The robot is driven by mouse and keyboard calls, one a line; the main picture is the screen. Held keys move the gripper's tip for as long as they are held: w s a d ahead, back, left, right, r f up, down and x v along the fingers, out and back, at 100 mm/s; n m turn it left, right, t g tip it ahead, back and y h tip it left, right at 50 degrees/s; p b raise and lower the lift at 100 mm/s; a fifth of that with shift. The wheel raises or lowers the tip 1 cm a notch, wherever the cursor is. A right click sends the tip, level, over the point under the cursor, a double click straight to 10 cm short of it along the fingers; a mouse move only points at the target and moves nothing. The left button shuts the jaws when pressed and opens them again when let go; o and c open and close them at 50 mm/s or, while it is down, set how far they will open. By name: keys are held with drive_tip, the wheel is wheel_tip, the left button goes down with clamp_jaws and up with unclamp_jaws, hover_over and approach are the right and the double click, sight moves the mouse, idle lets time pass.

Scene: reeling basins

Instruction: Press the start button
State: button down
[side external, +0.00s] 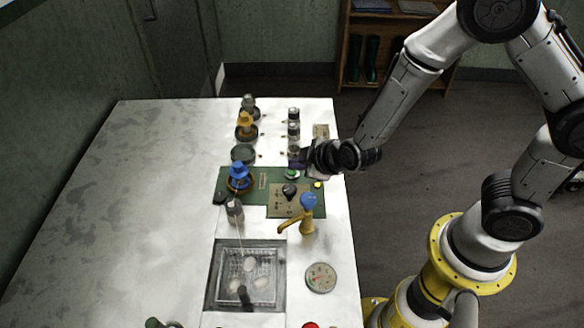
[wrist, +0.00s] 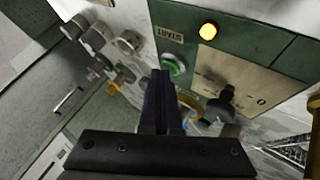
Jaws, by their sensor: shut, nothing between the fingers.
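The green start button (wrist: 173,66) sits in a pale ring on the green panel (wrist: 180,17), beside a label reading START (wrist: 170,34). It also shows in the side view (side external: 291,174), close to my fingertips. My gripper (wrist: 161,73) is shut and empty, with its dark fingers pointing at the panel. In the wrist view the fingertips are just beside the button and overlap its lower left edge. In the side view my gripper (side external: 295,164) is over the panel's back edge, next to the button. I cannot tell whether they touch.
A lit yellow lamp (wrist: 208,31) and a beige plate with a dark knob (side external: 289,190) are near the button. A brass tap (side external: 304,222) and a basin (side external: 218,275) are in front. The table's left side is clear.

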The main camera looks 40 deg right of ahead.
sight(296, 175)
drive_tip(key=shift+r, duration=0.9)
wheel_tip(296, 175, up, 5)
drive_tip(key=shift+r, duration=0.1)
idle(0.6)
idle(0.4)
